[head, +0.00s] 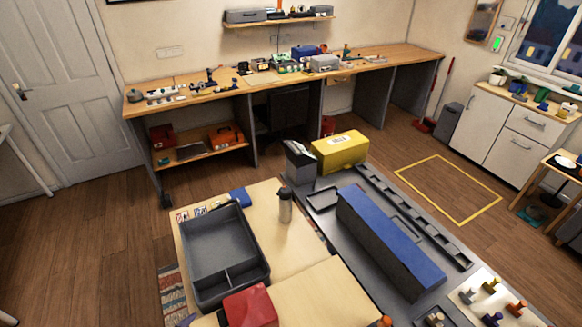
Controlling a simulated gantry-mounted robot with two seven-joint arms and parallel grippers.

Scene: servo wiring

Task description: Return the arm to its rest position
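Neither of my grippers nor either of my arms can be made out in the head view. The work table (318,297) is in the lower middle of the view. A dark grey divided tray (222,290) stands on its left part and looks empty. A red block-like thing (250,306) is at the tray's front right corner. A long blue-topped dark box (390,243) lies on the grey surface to the right. No servo or wire can be told apart.
A yellow box (340,152) and a grey bin (300,162) stand at the back of the table. Several coloured knobs (516,308) sit at the front right. A cluttered workbench (230,88) lines the back wall. The floor inside a yellow outline (447,190) is clear.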

